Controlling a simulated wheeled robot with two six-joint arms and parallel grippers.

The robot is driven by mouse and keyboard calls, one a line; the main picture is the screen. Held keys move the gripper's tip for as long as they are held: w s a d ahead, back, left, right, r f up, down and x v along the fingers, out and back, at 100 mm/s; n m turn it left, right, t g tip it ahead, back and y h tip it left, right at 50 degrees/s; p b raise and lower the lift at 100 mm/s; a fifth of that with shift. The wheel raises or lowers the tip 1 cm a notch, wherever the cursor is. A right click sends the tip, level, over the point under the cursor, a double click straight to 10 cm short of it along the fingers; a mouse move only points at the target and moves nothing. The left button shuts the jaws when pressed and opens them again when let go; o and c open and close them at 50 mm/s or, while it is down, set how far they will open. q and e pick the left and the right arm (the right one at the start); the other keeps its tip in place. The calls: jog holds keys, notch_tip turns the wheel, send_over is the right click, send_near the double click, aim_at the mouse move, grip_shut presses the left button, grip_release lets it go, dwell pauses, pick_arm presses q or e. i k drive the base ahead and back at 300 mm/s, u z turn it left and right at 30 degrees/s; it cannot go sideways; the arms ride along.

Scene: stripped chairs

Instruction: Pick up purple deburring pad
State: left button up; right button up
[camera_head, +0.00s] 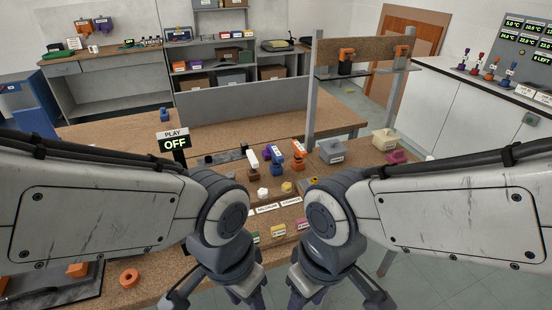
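A small purple-pink labelled block (303,224) sits at the table's front edge, at the right end of a row with a yellow block (279,231) and a green block (254,237). It looks like the purple pad, but its label is too small to read. My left gripper (225,297) and my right gripper (326,296) hang at the bottom of the view, below and nearer than this row. Their fingertips run past the lower edge, so I cannot tell whether they are open. No held object shows.
Brown, blue and orange tools (276,160) stand behind the row. A grey box (331,151), a beige box (385,138) and a magenta item (397,156) are to the right. A sign reading OFF (173,142) stands left. An orange ring (129,277) lies front left.

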aim_at(267, 154)
jog(key=z, duration=0.65)
jog(key=i, duration=1.1)
jog(key=u, duration=0.1)
